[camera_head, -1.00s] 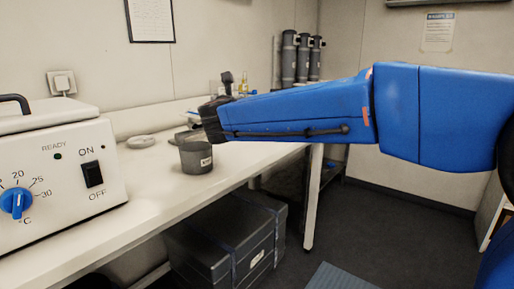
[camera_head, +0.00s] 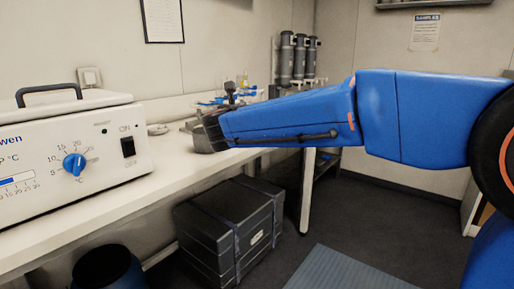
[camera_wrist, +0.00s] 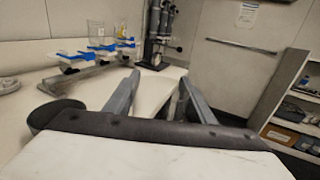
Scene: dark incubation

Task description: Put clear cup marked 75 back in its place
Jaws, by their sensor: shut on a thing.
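My gripper (camera_wrist: 160,78) has its two grey fingers apart, set on something between them that I can hardly make out against the white bench; no 75 mark can be read. I take it to be the clear cup. In the head view my gripper (camera_head: 196,134) is over the bench. A dark grey cup (camera_wrist: 57,113) stands just left of my fingers in the wrist view. In the head view this cup (camera_head: 212,146) is partly behind my gripper. Beyond, a stand with blue holders (camera_wrist: 75,62) carries clear vessels (camera_wrist: 96,33).
A white heating box (camera_head: 70,150) with a blue dial stands on the near left of the bench (camera_head: 110,205). Tall dark cylinders (camera_head: 286,58) are at the far bench end. A black case (camera_head: 225,230) is under the bench. A shelf (camera_wrist: 290,125) is at right.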

